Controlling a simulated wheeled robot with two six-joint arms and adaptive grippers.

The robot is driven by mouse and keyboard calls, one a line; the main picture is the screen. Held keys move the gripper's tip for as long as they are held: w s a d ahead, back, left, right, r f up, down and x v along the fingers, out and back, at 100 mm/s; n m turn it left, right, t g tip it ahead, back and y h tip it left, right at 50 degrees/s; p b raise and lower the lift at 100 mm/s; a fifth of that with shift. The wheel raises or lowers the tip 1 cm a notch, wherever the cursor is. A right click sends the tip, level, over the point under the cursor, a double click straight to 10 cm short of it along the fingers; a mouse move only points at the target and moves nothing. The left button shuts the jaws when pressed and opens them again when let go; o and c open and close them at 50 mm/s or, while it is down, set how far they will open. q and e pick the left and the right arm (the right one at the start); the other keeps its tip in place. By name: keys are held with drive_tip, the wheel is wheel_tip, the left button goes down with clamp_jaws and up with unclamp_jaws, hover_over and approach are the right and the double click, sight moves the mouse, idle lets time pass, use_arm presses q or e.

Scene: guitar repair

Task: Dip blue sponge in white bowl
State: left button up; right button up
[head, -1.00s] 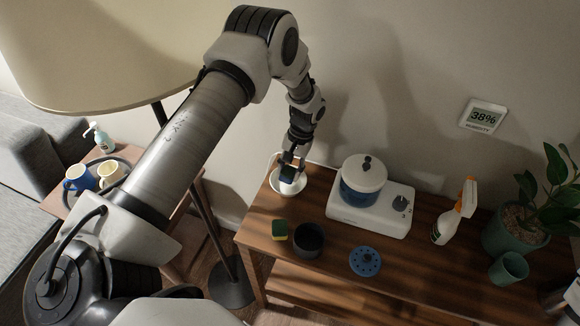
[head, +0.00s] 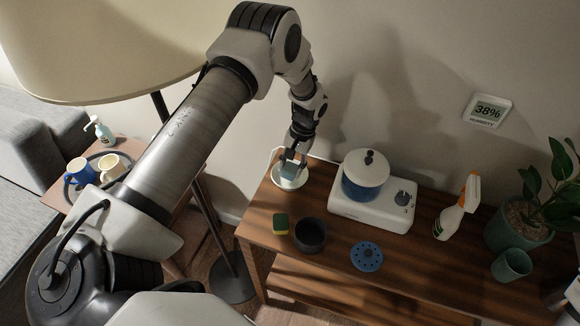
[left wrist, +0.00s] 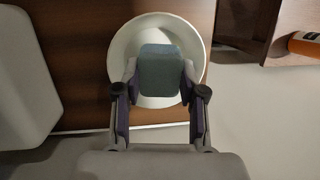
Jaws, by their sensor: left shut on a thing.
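The blue sponge (head: 290,170) is held by my left gripper (head: 291,160) over the white bowl (head: 289,183), at the left end of the wooden table. In the left wrist view the sponge (left wrist: 161,69) sits between the two fingers of the left gripper (left wrist: 160,92), which is shut on it. The white bowl (left wrist: 118,60) lies behind the sponge there, and its rim shows around it. I cannot tell whether the sponge touches the bowl's bottom. My right gripper is not clearly in view.
A white machine with a blue-white container (head: 364,177) stands right of the bowl. A spray bottle (head: 457,207) and plant pot (head: 517,224) stand farther right.

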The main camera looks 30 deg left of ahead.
sight(291, 168)
use_arm(q)
drive_tip(key=shift+r+p, duration=1.6)
drive_tip(key=shift+r, duration=1.2)
wheel_tip(291, 168, up, 4)
drive_tip(key=p, duration=0.2)
drive_tip(key=shift+p, duration=0.4)
